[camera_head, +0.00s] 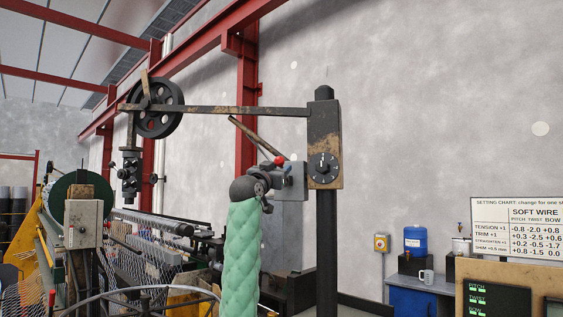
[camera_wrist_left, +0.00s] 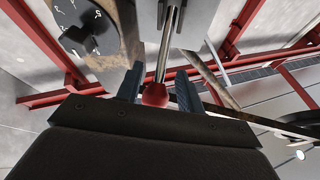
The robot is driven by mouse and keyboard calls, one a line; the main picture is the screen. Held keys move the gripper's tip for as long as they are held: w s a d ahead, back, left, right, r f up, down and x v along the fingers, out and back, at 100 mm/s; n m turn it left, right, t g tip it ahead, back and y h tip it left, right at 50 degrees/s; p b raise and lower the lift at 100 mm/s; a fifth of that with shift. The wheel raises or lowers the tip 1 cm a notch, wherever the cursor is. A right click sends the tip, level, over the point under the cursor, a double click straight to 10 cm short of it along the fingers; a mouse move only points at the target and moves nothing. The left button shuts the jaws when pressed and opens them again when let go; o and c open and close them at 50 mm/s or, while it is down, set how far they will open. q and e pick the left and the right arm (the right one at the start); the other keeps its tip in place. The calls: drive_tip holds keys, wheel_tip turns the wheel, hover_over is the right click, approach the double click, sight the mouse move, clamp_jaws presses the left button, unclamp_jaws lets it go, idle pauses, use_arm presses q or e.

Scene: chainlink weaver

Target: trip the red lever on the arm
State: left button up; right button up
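The red lever's ball knob (camera_head: 279,160) shows at the grey box (camera_head: 293,182) beside the dial post. It also shows in the left wrist view as a red ball (camera_wrist_left: 155,95) on a shiny rod (camera_wrist_left: 171,45). My left gripper (camera_head: 270,174), at the end of my green-sleeved arm, is up close to the knob. In the left wrist view the two fingers of my left gripper (camera_wrist_left: 159,82) stand apart, one on each side of the ball, with small gaps visible. Contact with the ball cannot be told. My right gripper is not in view.
The dark post (camera_head: 326,250) carries a dial (camera_head: 323,167) and a long horizontal bar (camera_head: 225,110) to a black wheel (camera_head: 158,107). A brown slanted bar (camera_head: 255,136) is just above the lever. Wire mesh and machinery are at lower left. A setting chart (camera_head: 517,228) is at right.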

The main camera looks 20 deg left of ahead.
use_arm(q)
drive_tip(key=shift+p+x, duration=0.35)
drive_tip(key=shift+x, duration=0.6)
drive_tip(key=shift+c, duration=0.4)
clamp_jaws()
